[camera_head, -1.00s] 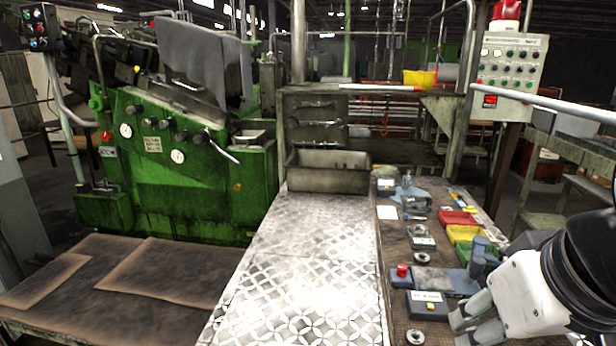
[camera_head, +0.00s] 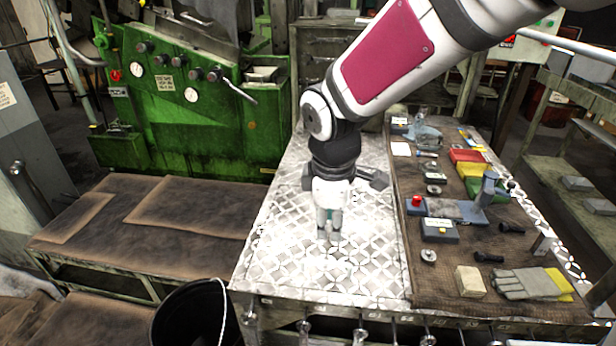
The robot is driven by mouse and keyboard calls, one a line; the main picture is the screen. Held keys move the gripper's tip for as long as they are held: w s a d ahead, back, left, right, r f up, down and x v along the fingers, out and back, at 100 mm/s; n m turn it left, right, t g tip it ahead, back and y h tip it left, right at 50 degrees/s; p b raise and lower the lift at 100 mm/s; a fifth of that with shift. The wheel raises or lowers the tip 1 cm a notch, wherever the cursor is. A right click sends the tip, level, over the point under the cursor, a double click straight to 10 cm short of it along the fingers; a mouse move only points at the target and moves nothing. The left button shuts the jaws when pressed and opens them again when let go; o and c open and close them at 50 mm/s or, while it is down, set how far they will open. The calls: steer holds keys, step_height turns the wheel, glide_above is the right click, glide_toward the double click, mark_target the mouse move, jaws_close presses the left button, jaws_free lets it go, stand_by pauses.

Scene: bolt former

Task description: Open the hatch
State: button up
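My gripper (camera_head: 328,234) points down over the patterned metal tabletop (camera_head: 275,240), near its middle. Its fingers look close together and hold nothing that I can see, but whether they are fully shut is unclear. The green bolt former (camera_head: 215,130) stands at the back left, apart from my gripper, with dials, knobs and a lever (camera_head: 238,90) on its front. No part can be clearly made out as the hatch. My arm hides part of the dark metal cabinet (camera_head: 315,40) behind the table.
A brown work mat (camera_head: 440,285) on the right holds coloured bins (camera_head: 470,156), tools, a small block (camera_head: 470,281) and gloves (camera_head: 530,284). A low brown-topped platform (camera_head: 160,222) lies left. A black bucket (camera_head: 185,318) stands at the front. The tabletop left of my gripper is clear.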

glide_toward(327, 262)
steer(key=x, duration=0.8)
steer(key=shift+a, duration=0.1)
jaws_close()
